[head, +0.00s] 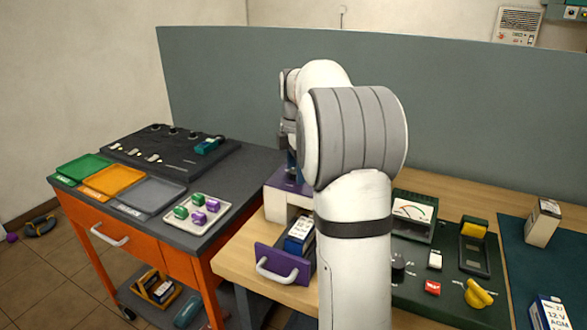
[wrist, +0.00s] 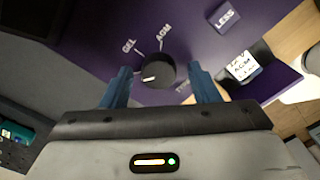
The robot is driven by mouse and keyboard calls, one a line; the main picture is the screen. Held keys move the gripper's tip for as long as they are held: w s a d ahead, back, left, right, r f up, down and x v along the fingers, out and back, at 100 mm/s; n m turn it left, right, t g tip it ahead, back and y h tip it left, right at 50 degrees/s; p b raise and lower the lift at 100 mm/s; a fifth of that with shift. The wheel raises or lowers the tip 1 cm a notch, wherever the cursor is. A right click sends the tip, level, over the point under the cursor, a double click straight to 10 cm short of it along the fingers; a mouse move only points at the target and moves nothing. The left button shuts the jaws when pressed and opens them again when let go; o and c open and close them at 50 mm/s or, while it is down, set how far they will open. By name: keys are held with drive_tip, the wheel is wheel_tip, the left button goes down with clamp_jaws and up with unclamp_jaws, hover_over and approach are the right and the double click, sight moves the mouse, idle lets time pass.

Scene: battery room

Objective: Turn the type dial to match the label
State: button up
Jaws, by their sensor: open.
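The type dial (wrist: 154,71) is a round black knob on a purple panel (wrist: 95,45) in the wrist view. Its white mark is at the lower left of the knob. The words GEL and AGM stand beyond it, with short lines toward it; other lettering at its lower right is partly hidden by a finger. My gripper (wrist: 160,84) is open, one blue finger on each side of the dial; contact cannot be told. A battery (wrist: 242,66) has a label reading AGM. It also shows in the head view (head: 300,233), in an open purple drawer (head: 267,262).
A blue-purple piece marked LESS (wrist: 225,17) is beside the dial. In the head view, a meter (head: 412,212) and a yellow knob (head: 478,294) are right of my arm. A tray (head: 226,218) with several green and purple blocks is to the left.

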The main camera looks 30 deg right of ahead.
drive_tip(key=shift+c, duration=0.3)
drive_tip(key=c, duration=0.9)
drive_tip(key=shift+a, duration=0.15)
